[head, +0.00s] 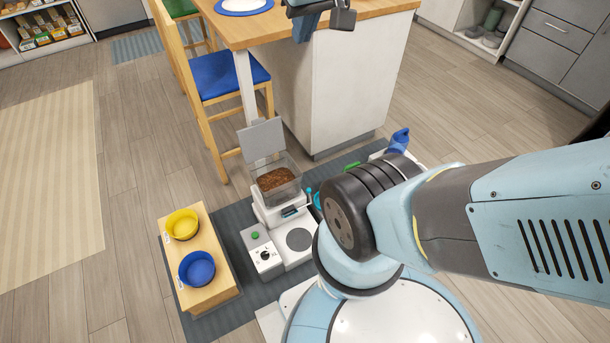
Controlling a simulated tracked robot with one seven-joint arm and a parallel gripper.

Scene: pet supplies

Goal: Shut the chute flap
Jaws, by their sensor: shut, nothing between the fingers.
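A white pet feeder (292,249) stands on the grey mat. Its clear hopper (276,186) holds brown kibble. A flat grey panel (261,140) stands raised at the hopper's back edge, leaving the hopper's top open. Below the hopper, at the feeder's front, is a small dark opening with a bluish piece, the chute area (291,212). It is too small to tell how the flap there sits. My arm reaches out of the picture at the right. A blue and dark grey part of it shows at the top edge, above the table, but no fingertips can be made out.
Left of the feeder, a wooden stand (211,294) holds a yellow bowl (182,224) and a blue bowl (197,268). Behind are a blue-seated chair (229,76) and a wood-topped table (265,35). My arm covers the mat's right part. Floor at left is clear.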

